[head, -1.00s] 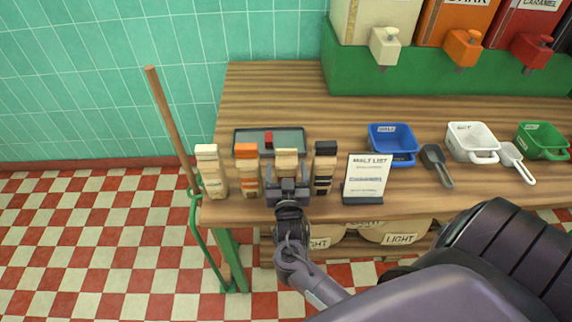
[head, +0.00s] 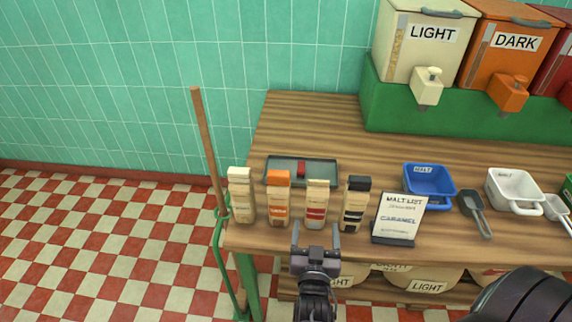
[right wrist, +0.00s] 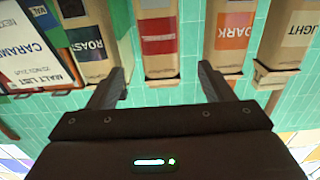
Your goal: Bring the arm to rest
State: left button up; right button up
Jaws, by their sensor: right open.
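My right gripper (head: 316,236) is open and empty, just in front of the table's front edge. It points at the malt bag with the red label (head: 317,204), which stands upright on the table; the bag also shows beyond the spread fingers in the right wrist view (right wrist: 157,40). Nothing shows between the fingers. The bag stands in a row with a white-topped bag (head: 242,196), an orange-topped bag (head: 278,200) and a black-topped bag (head: 355,204). My left gripper is not in view.
A malt list sign (head: 400,218) stands right of the bags. A grey tray with a red piece (head: 325,170) lies behind them. Blue (head: 428,199) and white (head: 513,207) bins and a dark scoop (head: 473,203) are further right. A wooden pole (head: 207,150) leans at the table's left end.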

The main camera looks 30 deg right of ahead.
jog(key=a+f+n+g+y, duration=0.1)
jog(key=a+n+g+y, duration=0.4)
jog(key=y, duration=0.4)
jog(key=s+a+r+n+g, duration=0.25)
jog(key=s+g, duration=0.45)
jog(key=s, duration=0.4)
notch_tip(320, 180, down, 30)
jog(key=s+n+g, duration=0.1)
jog(key=s, duration=0.1)
jog(key=s+d+f, duration=0.2)
jog(key=s+f, duration=0.7)
jog(key=s, duration=0.1)
jog(key=s+d+f+g, duration=0.1)
jog(key=s+f, duration=0.8)
jog(key=shift+s+d+y, duration=0.3)
jog(key=shift+s+d, duration=0.1)
